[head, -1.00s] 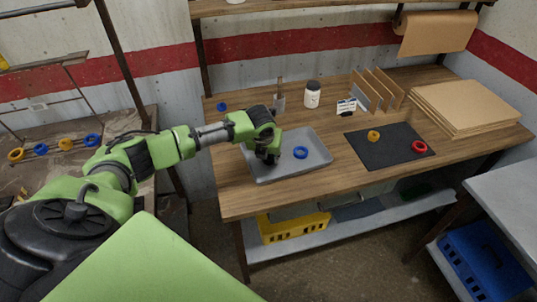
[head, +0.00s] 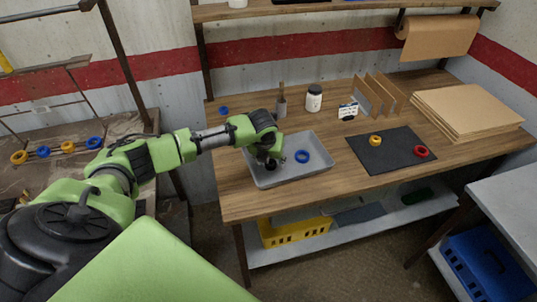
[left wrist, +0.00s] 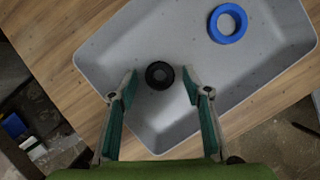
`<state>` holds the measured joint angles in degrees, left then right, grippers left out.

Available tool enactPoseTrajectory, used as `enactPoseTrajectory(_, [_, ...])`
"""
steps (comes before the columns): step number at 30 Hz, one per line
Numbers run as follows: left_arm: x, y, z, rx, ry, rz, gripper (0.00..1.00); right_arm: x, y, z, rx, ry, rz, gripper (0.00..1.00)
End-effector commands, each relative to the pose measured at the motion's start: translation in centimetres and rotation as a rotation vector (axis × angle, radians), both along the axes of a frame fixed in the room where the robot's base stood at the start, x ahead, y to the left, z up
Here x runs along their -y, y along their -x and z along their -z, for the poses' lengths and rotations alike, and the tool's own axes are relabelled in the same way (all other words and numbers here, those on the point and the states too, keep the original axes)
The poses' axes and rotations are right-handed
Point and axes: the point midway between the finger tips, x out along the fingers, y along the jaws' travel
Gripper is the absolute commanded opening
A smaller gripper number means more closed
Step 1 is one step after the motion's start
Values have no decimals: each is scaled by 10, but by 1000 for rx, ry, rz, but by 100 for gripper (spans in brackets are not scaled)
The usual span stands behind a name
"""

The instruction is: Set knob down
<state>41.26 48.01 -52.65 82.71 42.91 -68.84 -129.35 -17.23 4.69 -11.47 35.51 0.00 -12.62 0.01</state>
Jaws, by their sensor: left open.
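The knob, a small black ring-shaped piece (left wrist: 160,86), lies in the grey tray (left wrist: 103,57) near one corner. My left gripper (left wrist: 159,73) is open, with one finger on each side of the knob and a gap to both. In the head view the left gripper (head: 268,161) reaches down into the left part of the tray (head: 315,176), and its wrist partly hides the knob. A blue ring (left wrist: 228,24) also lies in the tray, apart from the fingers; it shows in the head view (head: 302,156) too. My right gripper is not in view.
A black mat (head: 368,161) with a yellow ring (head: 375,140) and a red ring (head: 421,152) lies right of the tray. A white jar (head: 314,98), a card holder (head: 348,111) and upright dividers (head: 380,96) stand behind. Cardboard sheets (head: 465,110) are stacked at right.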

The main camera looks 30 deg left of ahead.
Motion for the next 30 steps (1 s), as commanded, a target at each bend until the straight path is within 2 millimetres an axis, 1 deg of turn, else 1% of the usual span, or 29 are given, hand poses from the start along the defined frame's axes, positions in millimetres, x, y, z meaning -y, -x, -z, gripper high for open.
enactPoseTrajectory(5, [3,10,-29,5,-2,2,45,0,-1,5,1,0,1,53])
enactPoseTrajectory(12, [11,28,-75,5,-2,2,45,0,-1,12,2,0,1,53])
enactPoseTrajectory(15, [13,34,-89,4,-1,1,45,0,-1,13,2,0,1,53])
enactPoseTrajectory(18, [15,38,-99,3,1,1,45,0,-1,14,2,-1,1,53])
enactPoseTrajectory(21, [15,40,-103,1,0,0,45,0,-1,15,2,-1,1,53])
enactPoseTrajectory(30, [15,40,-104,0,0,0,45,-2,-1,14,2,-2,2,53])
